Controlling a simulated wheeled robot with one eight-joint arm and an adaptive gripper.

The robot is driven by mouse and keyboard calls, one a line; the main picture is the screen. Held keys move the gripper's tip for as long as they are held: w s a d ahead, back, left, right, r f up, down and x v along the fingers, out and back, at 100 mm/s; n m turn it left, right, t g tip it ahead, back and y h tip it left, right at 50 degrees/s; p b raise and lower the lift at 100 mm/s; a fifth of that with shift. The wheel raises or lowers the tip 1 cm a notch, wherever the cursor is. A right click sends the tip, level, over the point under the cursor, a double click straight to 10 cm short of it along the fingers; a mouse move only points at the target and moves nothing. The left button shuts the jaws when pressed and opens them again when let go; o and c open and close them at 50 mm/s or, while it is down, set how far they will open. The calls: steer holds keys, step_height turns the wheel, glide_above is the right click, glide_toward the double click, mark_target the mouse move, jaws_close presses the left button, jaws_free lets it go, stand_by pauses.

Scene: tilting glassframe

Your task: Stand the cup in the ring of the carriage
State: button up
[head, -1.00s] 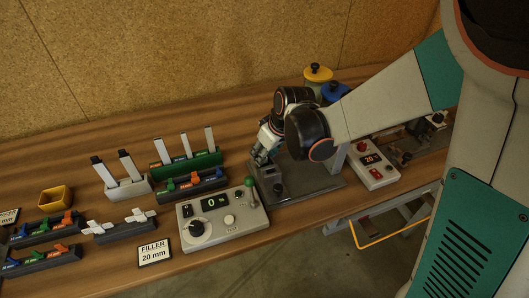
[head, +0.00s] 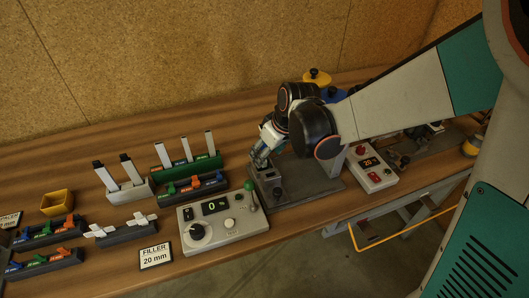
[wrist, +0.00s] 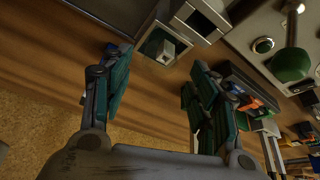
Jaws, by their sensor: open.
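My gripper (head: 262,155) is low over the left end of a dark grey metal plate (head: 318,186) in the head view. In the wrist view its two fingers (wrist: 157,92) are apart with nothing held between them. A pale square block in a square grey holder (wrist: 163,46) shows beyond the fingertips. A small yellow and grey round object (head: 472,146), possibly the cup, stands at the far right of the bench. Dark metal parts (head: 400,160) near it may belong to the carriage. I cannot make out the ring; my arm covers part of that area.
A control box (head: 222,218) showing 0, with a green-knobbed lever (head: 250,187), stands at the front. A second box (head: 372,168) reads 20. Racks of blocks (head: 187,162) and a yellow bin (head: 56,202) are at left. Yellow and blue lidded jars (head: 317,77) stand behind my arm.

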steer(key=p+v, duration=0.2)
steer(key=v, duration=0.7)
steer(key=shift+p, duration=0.3)
